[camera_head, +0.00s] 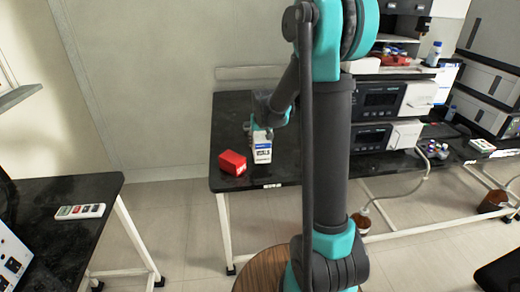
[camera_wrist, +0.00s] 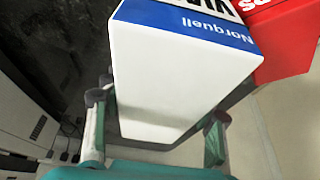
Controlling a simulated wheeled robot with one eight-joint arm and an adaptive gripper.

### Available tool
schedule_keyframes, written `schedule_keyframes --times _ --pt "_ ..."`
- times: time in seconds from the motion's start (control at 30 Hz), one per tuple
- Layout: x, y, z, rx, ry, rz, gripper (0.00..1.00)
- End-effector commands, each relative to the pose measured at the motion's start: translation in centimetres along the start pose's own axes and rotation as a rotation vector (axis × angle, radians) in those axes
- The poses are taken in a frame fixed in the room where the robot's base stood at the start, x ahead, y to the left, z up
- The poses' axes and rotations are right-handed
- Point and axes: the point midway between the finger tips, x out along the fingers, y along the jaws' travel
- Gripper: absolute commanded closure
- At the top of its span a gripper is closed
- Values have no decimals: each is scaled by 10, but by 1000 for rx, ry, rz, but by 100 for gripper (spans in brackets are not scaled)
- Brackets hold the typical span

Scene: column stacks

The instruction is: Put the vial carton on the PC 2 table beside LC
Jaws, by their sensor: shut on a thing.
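The vial carton (camera_head: 262,150) is a white box with a blue band and dark print. My gripper (camera_head: 262,132) is shut on it, at the front left part of a black table (camera_head: 232,112). In the wrist view the carton (camera_wrist: 165,75) fills the middle between the two fingers of my gripper (camera_wrist: 158,128), with "Norquell" on its blue band. I cannot tell whether its base touches the table top.
A red box (camera_head: 232,162) sits just left of the carton near the table's front edge; it also shows in the wrist view (camera_wrist: 285,40). Instruments (camera_head: 380,98) stand to the right, behind my arm.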

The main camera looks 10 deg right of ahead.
Motion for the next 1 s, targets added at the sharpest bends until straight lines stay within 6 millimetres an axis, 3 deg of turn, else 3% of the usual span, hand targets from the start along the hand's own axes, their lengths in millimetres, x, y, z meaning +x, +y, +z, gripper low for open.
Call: schedule_keyframes --times 0.3,0.7,0.73,0.9,1.0 --pt "33 0 13 0 0 0 93" --pt "38 0 16 0 0 0 93" --pt "38 0 16 0 0 0 43" --pt "38 0 16 0 0 0 23" --pt "38 0 16 0 0 0 23"
